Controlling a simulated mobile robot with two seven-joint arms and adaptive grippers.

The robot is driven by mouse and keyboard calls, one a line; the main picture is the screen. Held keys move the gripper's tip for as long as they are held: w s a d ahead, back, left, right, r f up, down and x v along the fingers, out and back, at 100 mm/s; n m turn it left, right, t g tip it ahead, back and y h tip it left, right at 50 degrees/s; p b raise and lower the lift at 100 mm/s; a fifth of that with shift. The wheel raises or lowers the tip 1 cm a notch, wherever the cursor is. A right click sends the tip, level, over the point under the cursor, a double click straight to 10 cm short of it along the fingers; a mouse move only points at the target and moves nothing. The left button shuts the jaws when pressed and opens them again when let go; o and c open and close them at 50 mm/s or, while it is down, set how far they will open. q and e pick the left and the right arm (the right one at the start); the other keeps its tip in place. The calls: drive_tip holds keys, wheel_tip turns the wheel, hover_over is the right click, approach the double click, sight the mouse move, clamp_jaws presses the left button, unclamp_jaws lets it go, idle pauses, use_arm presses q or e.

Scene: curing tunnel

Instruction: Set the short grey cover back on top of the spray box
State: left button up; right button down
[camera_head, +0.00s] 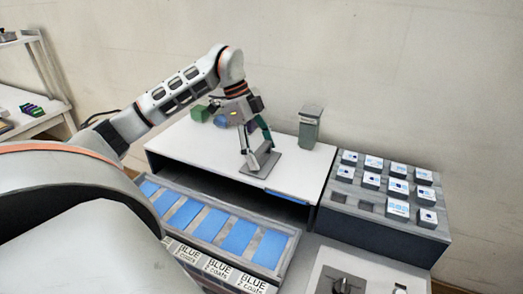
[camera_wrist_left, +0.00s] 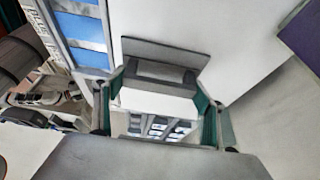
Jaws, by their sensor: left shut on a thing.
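The short grey cover (camera_head: 265,167) is a flat grey plate with a raised grip, on or just above the white top of the long box (camera_head: 200,148). My left gripper (camera_head: 259,156) comes down over it and is shut on its grip. In the left wrist view the teal fingers (camera_wrist_left: 160,95) stand either side of the pale grip, and the grey cover (camera_wrist_left: 165,54) shows beyond them. I cannot tell whether the cover touches the white top. I cannot tell for sure which box is the spray box. My right gripper is not in view.
A grey-green canister (camera_head: 310,128) and green items (camera_head: 200,113) stand on the white top. Below is a tray (camera_head: 282,257) of blue panels. A dark rack (camera_head: 385,232) with white-topped blocks is at right. A panel with a black knob (camera_head: 347,284) is in front.

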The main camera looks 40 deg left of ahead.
use_arm(q)
drive_tip(key=shift+f, duration=0.1)
drive_tip(key=o, duration=1.4)
drive_tip(key=shift+c, duration=0.2)
drive_tip(key=v, duration=1.2)
drive_tip(key=shift+s, duration=0.15)
